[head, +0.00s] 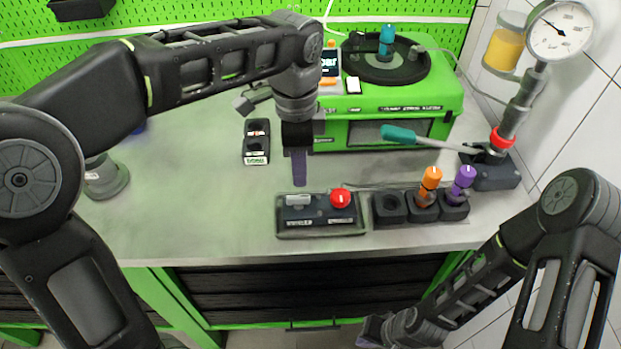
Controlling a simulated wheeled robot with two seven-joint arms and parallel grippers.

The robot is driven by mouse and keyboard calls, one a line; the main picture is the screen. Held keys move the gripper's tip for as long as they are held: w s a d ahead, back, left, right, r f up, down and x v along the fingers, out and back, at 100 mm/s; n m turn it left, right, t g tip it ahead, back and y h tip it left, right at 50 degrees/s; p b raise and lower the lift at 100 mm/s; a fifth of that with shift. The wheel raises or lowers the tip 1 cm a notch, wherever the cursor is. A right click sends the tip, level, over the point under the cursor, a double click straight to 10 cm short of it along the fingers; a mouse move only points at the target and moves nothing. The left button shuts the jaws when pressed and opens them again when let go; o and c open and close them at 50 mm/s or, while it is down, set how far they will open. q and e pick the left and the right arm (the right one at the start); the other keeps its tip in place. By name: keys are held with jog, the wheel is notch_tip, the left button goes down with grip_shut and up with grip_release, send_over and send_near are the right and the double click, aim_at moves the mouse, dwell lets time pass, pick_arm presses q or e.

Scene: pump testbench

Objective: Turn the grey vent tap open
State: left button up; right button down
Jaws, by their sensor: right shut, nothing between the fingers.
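A dark control box (322,229) sits near the front edge of the bench, with a grey tap handle (298,199) on its left and a round red knob (340,198) on its right. The grey handle lies crosswise in the picture. My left gripper (300,182) points down just above and behind the grey handle. Its purple fingers overlap into one strip, so its opening is hidden; I cannot tell whether it touches the handle. My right gripper (368,340) is shut and empty, low in front of the bench.
A dark holder (390,208) right of the box carries an orange-topped plug (431,179) and a purple-topped plug (465,177). Behind stands a green machine (440,100). A teal-handled lever (399,135) and pressure gauge (560,32) are at right. The bench's left is mostly clear.

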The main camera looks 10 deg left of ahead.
aim_at(298, 196)
pick_arm(q)
jog(key=shift+s+a, duration=0.15)
jog(key=shift+a, duration=0.05)
jog(key=shift+s+r, duration=0.2)
jog(key=shift+s, duration=0.15)
jog(key=shift+w+f, duration=0.2)
jog(key=shift+f, duration=0.1)
notch_tip(298, 196, down, 7)
jog(key=shift+f+p, duration=0.2)
jog(key=shift+p, duration=0.25)
jog(key=shift+s, duration=0.1)
jog(key=shift+c, duration=0.2)
jog(key=shift+d, duration=0.1)
grip_shut()
